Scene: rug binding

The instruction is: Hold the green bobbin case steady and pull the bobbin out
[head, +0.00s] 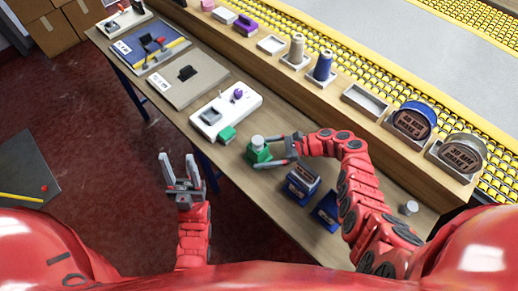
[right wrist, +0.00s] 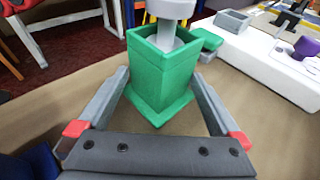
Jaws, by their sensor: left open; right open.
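The green bobbin case (head: 258,154) stands upright on the wooden table, a square box on a wider base. The grey bobbin (head: 257,141) sits in its open top, its round head above the rim; it also shows in the right wrist view (right wrist: 171,10). My right gripper (head: 274,148) is open, its fingers on either side of the green case (right wrist: 160,80) low down; whether they touch it I cannot tell. My left gripper (head: 180,166) is open and empty, off the table's front edge, to the left of the case.
A white device (head: 240,110) with a purple knob and a green block (head: 227,134) stand behind left of the case. Blue boxes (head: 301,181) stand to its front right. A ledge with spools (head: 323,66) and trays runs along the back.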

